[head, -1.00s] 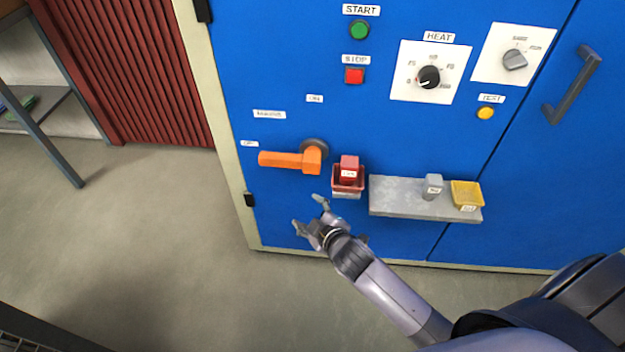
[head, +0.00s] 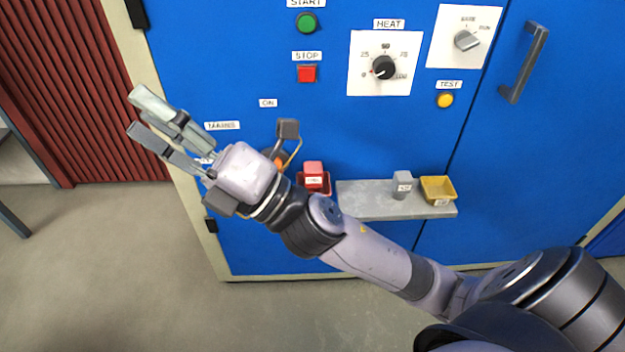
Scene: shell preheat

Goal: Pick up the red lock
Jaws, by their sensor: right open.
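The red lock (head: 313,172) sits in a small red holder (head: 327,187) on the blue cabinet front, just left of the grey shelf. It has a white label. My right gripper (head: 140,117) is raised in front of the cabinet's left edge, up and left of the lock. Its fingers are spread open and empty, pointing up-left. My right wrist lies close to the lock in the picture and hides most of the orange handle (head: 281,163). My left gripper is not in view.
A grey shelf (head: 365,205) carries a grey block (head: 402,184) and a yellow tray (head: 437,189). Above are the green start button (head: 306,22), red stop button (head: 307,73) and heat dial (head: 384,67). A door handle (head: 523,62) juts out at right. Floor at lower left is clear.

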